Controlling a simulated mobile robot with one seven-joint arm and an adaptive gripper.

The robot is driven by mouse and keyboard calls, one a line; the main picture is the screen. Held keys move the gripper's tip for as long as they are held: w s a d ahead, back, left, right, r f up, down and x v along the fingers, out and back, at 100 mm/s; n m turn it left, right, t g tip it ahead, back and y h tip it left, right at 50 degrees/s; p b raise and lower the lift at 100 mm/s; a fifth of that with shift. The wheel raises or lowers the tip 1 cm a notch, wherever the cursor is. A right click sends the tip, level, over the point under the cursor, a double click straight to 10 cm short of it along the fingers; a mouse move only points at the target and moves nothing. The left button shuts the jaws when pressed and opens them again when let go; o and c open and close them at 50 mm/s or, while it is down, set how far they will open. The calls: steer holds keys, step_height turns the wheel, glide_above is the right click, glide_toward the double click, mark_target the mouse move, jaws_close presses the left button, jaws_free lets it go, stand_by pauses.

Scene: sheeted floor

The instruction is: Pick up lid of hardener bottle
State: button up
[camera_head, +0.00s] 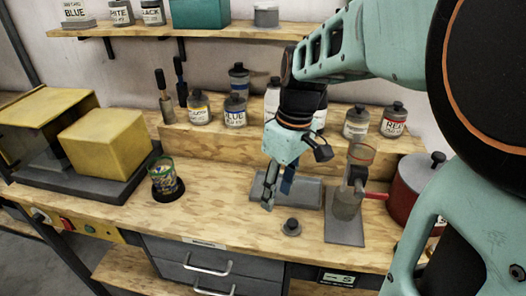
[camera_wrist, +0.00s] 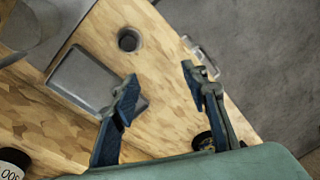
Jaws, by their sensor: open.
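A small dark grey round lid with a raised knob (camera_head: 291,227) lies on the wooden bench near its front edge. It also shows in the wrist view (camera_wrist: 129,40), beside a grey tray. I cannot read from it which bottle it belongs to. My gripper (camera_head: 273,194) hangs above the bench, to the left of and behind the lid in the head view. In the wrist view my gripper (camera_wrist: 160,76) has its two blue-padded fingers spread apart with nothing between them. The lid is beyond the fingertips, and no contact shows.
A flat grey tray (camera_head: 302,193) lies behind the lid. A grey stand with a cup (camera_head: 345,230) is to the right, near a red pot (camera_head: 407,190). A colourful cup (camera_head: 164,178) is left. Bottles (camera_head: 357,121) line the raised shelf. Bench between cup and lid is clear.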

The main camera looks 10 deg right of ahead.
mark_target(293, 222)
steer(key=d+f+n, duration=0.1)
steer(key=f, duration=0.3)
steer(key=d+f+h+b, duration=0.1)
steer(key=d+f, duration=0.1)
steer(key=f, duration=0.2)
steer(key=d+f+n, duration=0.1)
steer(key=f, duration=0.3)
steer(key=shift+w+d+n+b, duration=0.2)
steer(key=shift+w+n+b, duration=0.1)
steer(key=shift+w, duration=0.05)
steer(key=shift+r, duration=0.1)
steer(key=c, duration=0.9)
